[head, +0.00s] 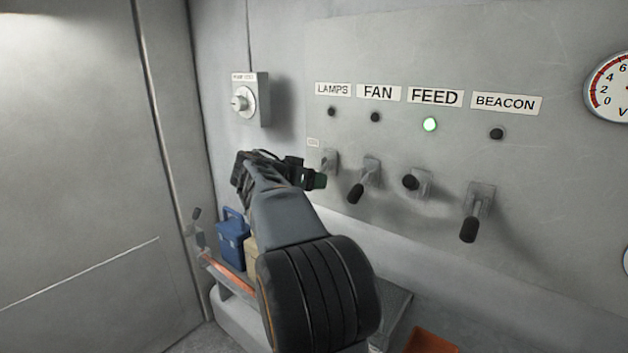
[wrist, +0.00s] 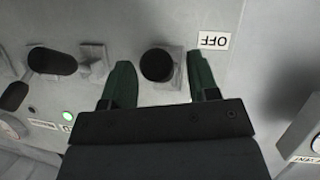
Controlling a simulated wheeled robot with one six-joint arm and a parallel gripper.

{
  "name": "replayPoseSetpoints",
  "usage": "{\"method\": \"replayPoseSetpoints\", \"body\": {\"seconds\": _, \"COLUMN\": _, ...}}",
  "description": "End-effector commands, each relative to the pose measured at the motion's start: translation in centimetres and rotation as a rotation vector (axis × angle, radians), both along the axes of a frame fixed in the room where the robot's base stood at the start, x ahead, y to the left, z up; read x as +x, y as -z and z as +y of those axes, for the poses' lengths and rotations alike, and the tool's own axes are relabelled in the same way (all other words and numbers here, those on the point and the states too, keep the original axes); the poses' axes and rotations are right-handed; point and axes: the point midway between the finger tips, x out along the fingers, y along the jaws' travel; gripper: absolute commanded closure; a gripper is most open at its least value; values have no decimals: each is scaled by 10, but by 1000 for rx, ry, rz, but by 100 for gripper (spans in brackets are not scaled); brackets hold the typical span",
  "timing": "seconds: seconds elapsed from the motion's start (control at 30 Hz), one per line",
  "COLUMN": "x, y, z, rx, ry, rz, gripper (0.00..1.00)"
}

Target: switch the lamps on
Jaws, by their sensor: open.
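The wall panel carries a LAMPS label (head: 333,90) with a small dark light (head: 332,112) under it. The LAMPS switch mount (head: 331,160) shows just past my gripper (head: 306,176); its lever is hidden there. In the wrist view, my gripper (wrist: 160,62) is open, with one green finger on each side of the dark round lever knob (wrist: 157,66). The knob appears end-on, and I cannot tell whether the fingers touch it. An OFF label (wrist: 213,40) is beside this switch.
To the right are the FAN lever (head: 357,192) and BEACON lever (head: 469,229), both pointing down, and the FEED lever (head: 411,182). The FEED light (head: 430,124) glows green; the others are dark. A dial box (head: 249,99) is at upper left.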

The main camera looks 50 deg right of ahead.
Motion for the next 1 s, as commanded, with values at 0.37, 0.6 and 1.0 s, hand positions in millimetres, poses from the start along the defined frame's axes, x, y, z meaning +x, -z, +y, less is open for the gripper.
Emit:
{"method": "replayPoseSetpoints", "body": {"seconds": 0.37, "x": -1, "y": 5, "z": -12, "rx": 0, "ry": 0, "rz": 0, "gripper": 45}}
{"method": "replayPoseSetpoints", "body": {"seconds": 0.6, "x": -1, "y": 5, "z": -12, "rx": 0, "ry": 0, "rz": 0, "gripper": 54}}
{"method": "replayPoseSetpoints", "body": {"seconds": 1.0, "x": -1, "y": 5, "z": -12, "rx": 0, "ry": 0, "rz": 0, "gripper": 92}}
